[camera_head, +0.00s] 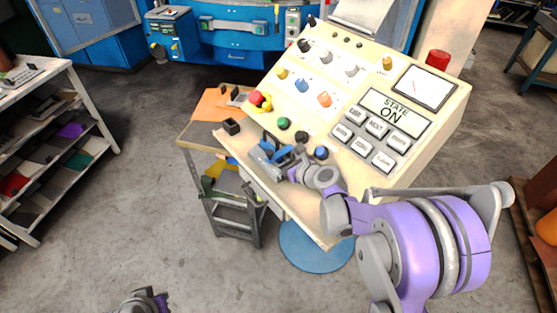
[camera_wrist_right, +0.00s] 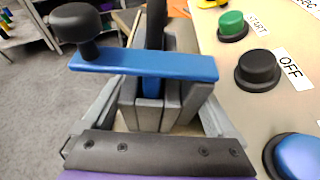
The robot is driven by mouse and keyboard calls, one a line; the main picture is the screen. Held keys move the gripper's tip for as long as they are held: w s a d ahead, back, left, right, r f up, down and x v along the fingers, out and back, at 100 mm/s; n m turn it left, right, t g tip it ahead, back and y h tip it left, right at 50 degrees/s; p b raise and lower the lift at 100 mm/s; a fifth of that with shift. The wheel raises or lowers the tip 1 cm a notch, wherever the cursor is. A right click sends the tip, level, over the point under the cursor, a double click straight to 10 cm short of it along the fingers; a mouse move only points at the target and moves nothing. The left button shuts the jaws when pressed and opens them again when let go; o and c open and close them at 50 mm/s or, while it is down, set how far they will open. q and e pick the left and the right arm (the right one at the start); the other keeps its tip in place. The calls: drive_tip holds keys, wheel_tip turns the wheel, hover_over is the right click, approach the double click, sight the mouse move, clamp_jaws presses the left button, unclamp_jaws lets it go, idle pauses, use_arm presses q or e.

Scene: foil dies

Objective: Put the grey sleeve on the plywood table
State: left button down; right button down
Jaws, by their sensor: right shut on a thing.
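My right gripper (camera_head: 272,152) is over the near left edge of the cream control console. In the right wrist view its grey jaws (camera_wrist_right: 155,105) are shut on a blue-handled piece (camera_wrist_right: 145,65), a flat blue bar with a black knob at its left end. Grey blocks sit under the bar; I cannot tell whether one of them is the grey sleeve. The plywood table (camera_head: 186,140) is left of the console, partly hidden by it.
The cream console (camera_head: 440,118) carries several buttons and knobs close to my right gripper, including a black OFF button (camera_wrist_right: 257,70). Orange sheets (camera_head: 210,105) lie on the plywood table. A dark step stool (camera_head: 233,215) stands below. A shelf rack (camera_head: 50,140) is far left, with open floor between.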

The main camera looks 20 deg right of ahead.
drive_tip(key=shift+f, duration=0.1)
drive_tip(key=shift+c, duration=0.2)
unclamp_jaws()
drive_tip(key=shift+o, duration=0.2)
